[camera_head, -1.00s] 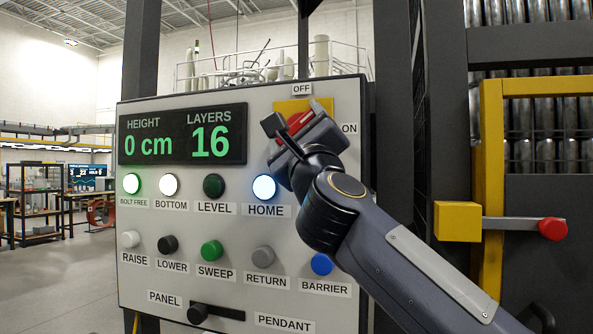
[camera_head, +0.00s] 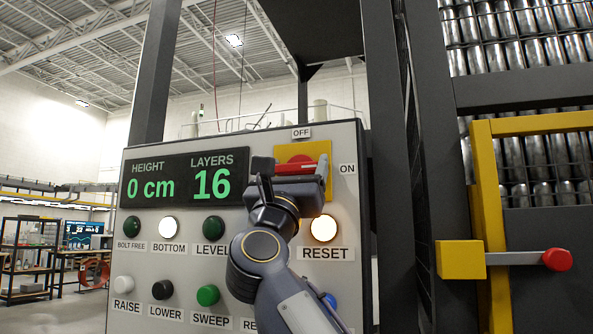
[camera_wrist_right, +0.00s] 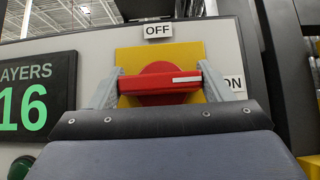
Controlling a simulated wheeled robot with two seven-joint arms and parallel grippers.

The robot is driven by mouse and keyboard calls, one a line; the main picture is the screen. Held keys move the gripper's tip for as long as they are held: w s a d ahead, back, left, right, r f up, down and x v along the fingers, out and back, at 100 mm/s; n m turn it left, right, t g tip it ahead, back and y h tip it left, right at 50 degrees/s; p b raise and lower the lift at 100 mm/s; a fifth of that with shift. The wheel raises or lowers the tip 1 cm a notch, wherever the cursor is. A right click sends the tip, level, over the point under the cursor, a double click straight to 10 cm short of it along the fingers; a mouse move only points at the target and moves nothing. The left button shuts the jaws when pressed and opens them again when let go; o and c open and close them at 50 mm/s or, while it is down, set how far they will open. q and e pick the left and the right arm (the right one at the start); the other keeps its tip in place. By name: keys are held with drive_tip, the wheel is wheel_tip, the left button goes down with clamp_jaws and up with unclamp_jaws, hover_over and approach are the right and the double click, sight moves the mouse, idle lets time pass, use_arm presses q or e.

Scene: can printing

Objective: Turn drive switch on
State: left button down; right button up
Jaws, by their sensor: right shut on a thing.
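The drive switch is a red rotary handle (camera_head: 296,169) on a yellow plate (camera_head: 318,152), with OFF above and ON to the right. In the right wrist view the red handle (camera_wrist_right: 150,86) lies nearly level, its white mark on the right, toward the partly hidden ON label (camera_wrist_right: 232,83). My right gripper (camera_head: 292,172) is at the switch. Its two fingers, also seen in the right wrist view (camera_wrist_right: 160,84), stand at either end of the handle and are shut on it. My left gripper is not in view.
The panel display (camera_head: 185,178) reads 0 cm and 16 layers. BOTTOM (camera_head: 168,227) and RESET (camera_head: 324,228) are lit; BOLT FREE (camera_head: 132,226) is dark. My right arm hides some buttons. A yellow block with a red-knobbed lever (camera_head: 557,259) is at right.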

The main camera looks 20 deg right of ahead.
sight(295, 173)
drive_tip(key=shift+r, duration=0.1)
idle(0.4)
drive_tip(key=o, duration=1)
drive_tip(key=b+v, duration=0.4)
drive_tip(key=v, duration=0.4)
drive_tip(key=shift+w+b, duration=0.1)
drive_tip(key=shift+b, duration=0.25)
